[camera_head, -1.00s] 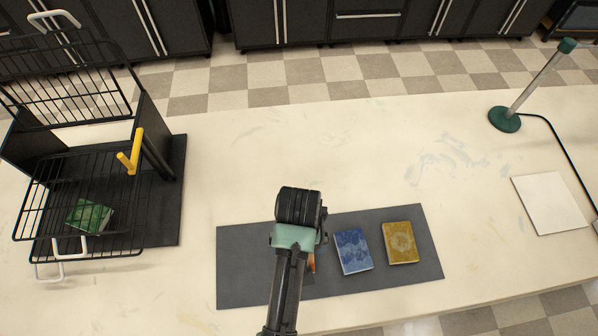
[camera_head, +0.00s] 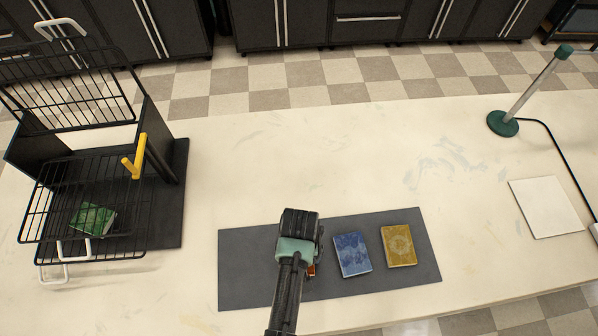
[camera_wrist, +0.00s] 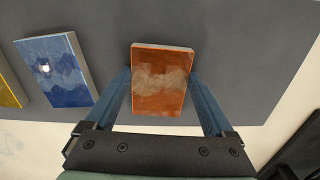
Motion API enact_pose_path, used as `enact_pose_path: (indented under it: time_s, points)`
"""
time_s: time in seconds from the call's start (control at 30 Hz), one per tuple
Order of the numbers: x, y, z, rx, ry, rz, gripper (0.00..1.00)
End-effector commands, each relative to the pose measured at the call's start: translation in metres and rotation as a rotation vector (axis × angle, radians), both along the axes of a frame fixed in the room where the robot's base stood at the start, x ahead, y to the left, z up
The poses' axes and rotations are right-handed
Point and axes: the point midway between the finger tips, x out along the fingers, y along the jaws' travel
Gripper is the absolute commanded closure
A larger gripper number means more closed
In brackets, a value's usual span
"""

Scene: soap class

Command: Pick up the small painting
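A small orange painting (camera_wrist: 162,82) with a pale wavy band lies on a dark grey mat (camera_head: 246,285). In the head view, only a sliver of the orange painting (camera_head: 311,270) shows beside my arm. My gripper (camera_wrist: 160,74) is over it, with one blue finger along each side of the painting. The fingers look apart, with narrow gaps near the painting's lower edge; contact at the tips is unclear. A blue painting (camera_head: 352,254) and a yellow painting (camera_head: 399,246) lie to the right on the mat. The blue painting (camera_wrist: 56,70) is at left in the wrist view.
A black wire rack (camera_head: 130,200) with a yellow handle (camera_head: 136,158) stands at left, with a green block (camera_head: 92,219) in it. A white square panel (camera_head: 545,207) and a green-based post (camera_head: 503,124) with a black cable are at right. The table's middle is clear.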

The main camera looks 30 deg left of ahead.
Motion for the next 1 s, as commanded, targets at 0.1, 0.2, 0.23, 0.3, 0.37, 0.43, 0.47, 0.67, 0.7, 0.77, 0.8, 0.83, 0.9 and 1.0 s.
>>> enact_pose_path:
  time_s: [0.1, 0.2, 0.23, 0.3, 0.37, 0.43, 0.47, 0.67, 0.7, 0.77, 0.8, 0.83, 0.9, 1.0]
  points:
    - [0.0, 0.0, 0.0, 0.0, 0.0, 0.0, 0.36]
    - [0.0, 0.0, 0.0, 0.0, 0.0, 0.0, 0.54]
    - [0.0, 0.0, 0.0, 0.0, 0.0, 0.0, 0.59]
    - [0.0, 0.0, 0.0, 0.001, -0.001, 0.0, 0.67]
    - [0.0, 0.0, 0.0, 0.001, -0.001, 0.0, 0.67]
    - [0.0, 0.0, 0.0, 0.001, -0.001, 0.0, 0.67]
    - [0.0, 0.0, 0.001, 0.001, -0.001, 0.0, 0.67]
    - [0.001, 0.0, 0.013, 0.001, -0.003, 0.0, 0.67]
    - [0.001, 0.0, 0.019, 0.001, -0.004, 0.001, 0.67]
    - [0.001, 0.0, 0.028, 0.001, -0.004, 0.001, 0.67]
    - [0.002, 0.001, 0.036, 0.002, -0.006, 0.0, 0.67]
    - [0.002, 0.0, 0.042, 0.003, -0.007, -0.001, 0.67]
    - [0.001, 0.0, 0.055, 0.002, -0.006, -0.001, 0.67]
    - [0.001, 0.001, 0.073, 0.002, -0.005, 0.0, 0.67]
